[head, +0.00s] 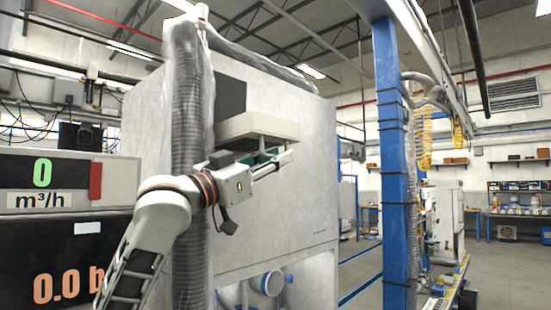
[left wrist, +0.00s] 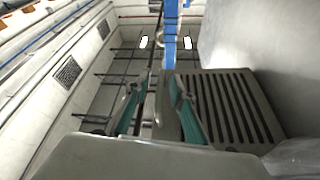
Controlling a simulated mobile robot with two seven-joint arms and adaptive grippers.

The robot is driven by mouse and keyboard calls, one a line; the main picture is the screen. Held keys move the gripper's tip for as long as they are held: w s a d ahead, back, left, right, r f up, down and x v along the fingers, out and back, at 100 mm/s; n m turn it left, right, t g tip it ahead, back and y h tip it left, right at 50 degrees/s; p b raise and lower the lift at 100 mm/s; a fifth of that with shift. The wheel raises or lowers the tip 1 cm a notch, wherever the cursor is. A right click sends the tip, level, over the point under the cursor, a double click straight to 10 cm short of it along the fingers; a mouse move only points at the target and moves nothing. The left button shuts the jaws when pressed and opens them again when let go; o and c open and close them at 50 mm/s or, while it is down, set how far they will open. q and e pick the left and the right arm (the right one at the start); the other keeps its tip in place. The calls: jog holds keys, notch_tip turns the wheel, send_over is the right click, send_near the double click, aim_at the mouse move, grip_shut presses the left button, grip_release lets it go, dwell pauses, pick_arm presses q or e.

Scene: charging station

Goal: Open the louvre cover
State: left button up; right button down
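The louvre cover is a grey slatted panel (left wrist: 235,105) on the right in the left wrist view, beside the pale cabinet wall. In the head view a pale box-like cover (head: 258,126) juts from the cabinet front, and its slats do not show there. My left gripper (head: 275,160) is just under this cover, near its lower edge. In the left wrist view the teal fingers (left wrist: 157,98) stand apart, with a grey plate edge between them, closer to the right finger. Contact cannot be told. My right gripper is not in view.
The large pale cabinet (head: 275,220) fills the middle. A ribbed hose (head: 188,95) runs down its front beside my left arm. A blue post (head: 392,170) stands to the right. A display panel (head: 50,195) is at the left. Open floor lies at the right.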

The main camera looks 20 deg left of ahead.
pick_arm(q)
jog(key=shift+s+a, duration=0.1)
jog(key=v, duration=0.7)
jog(key=shift+s+f, duration=0.1)
dwell(0.5)
